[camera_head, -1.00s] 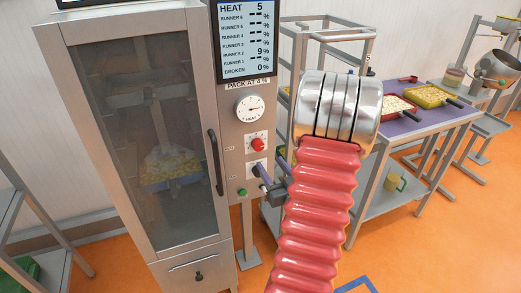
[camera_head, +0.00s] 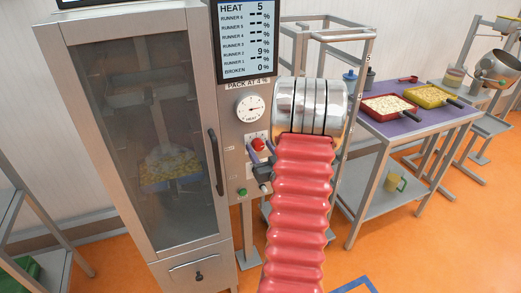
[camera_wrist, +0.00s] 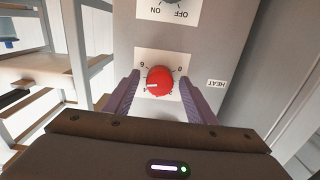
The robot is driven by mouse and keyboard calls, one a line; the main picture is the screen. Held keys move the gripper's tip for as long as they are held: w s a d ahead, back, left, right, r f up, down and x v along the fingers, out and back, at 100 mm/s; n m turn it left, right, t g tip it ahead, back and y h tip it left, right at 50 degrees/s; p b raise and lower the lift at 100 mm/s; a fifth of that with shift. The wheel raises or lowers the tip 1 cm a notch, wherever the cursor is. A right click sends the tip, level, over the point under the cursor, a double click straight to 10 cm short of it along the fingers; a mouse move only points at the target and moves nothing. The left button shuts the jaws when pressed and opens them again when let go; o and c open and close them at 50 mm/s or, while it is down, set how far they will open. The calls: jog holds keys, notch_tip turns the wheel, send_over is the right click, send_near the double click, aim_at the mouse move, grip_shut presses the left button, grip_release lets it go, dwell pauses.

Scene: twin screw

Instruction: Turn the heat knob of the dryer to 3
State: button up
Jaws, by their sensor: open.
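The red heat knob (camera_head: 260,139) is on a white plate on the dryer's (camera_head: 240,160) front panel, below a round dial. The screen (camera_head: 246,40) reads HEAT 5. In the wrist view the knob (camera_wrist: 160,80) appears upside down on its numbered plate beside a HEAT label (camera_wrist: 216,83); its white mark points left. My gripper (camera_head: 263,148) is open, with its purple fingers at the knob. In the wrist view one finger shows on each side of the knob, with small gaps. How far the tips reach along it is unclear.
An ON/OFF switch (camera_wrist: 172,3) shows past the knob in the wrist view. The dryer's door handle (camera_head: 215,162) is left of the panel, and a green button (camera_head: 242,192) is below. A purple-topped table (camera_head: 420,118) with trays stands to the right.

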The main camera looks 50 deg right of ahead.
jog(key=c, duration=1)
jog(key=shift+c, duration=0.2)
jog(key=shift+n, duration=0.4)
jog(key=n, duration=0.7)
jog(key=shift+a, duration=0.1)
jog(key=n, duration=0.4)
jog(key=shift+f+n, duration=0.1)
jog(key=shift+n, duration=2)
